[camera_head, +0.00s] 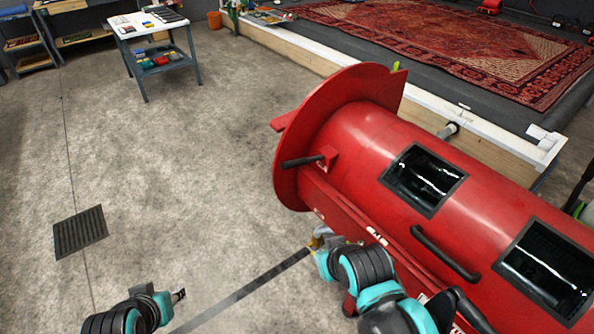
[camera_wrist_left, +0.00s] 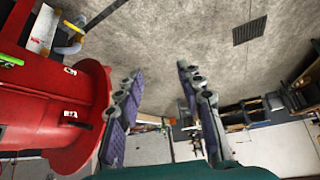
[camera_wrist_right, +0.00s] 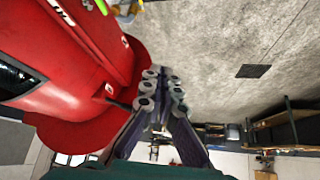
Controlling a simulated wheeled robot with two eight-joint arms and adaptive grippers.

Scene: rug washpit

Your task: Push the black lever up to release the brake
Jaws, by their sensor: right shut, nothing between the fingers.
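The black lever (camera_head: 302,161) sticks out to the left from a red bracket on the end of the big red drum (camera_head: 345,135). It lies nearly level in the head view. My right gripper (camera_head: 318,241) is below the lever in the picture, apart from it, beside the drum's lower side. In the right wrist view the right gripper (camera_wrist_right: 164,82) has its fingers together and empty, with the lever (camera_wrist_right: 118,103) just left of them. My left gripper (camera_head: 179,295) is low at the left, over the floor. Its fingers are wide apart in the left wrist view (camera_wrist_left: 160,85).
Black-framed windows (camera_head: 423,180) and a black grab handle (camera_head: 445,253) are on the drum. A floor grate (camera_head: 80,232) lies at the left. A white-topped table (camera_head: 148,24) stands at the back. A patterned rug (camera_head: 440,45) lies behind the drum. The left floor is mostly clear.

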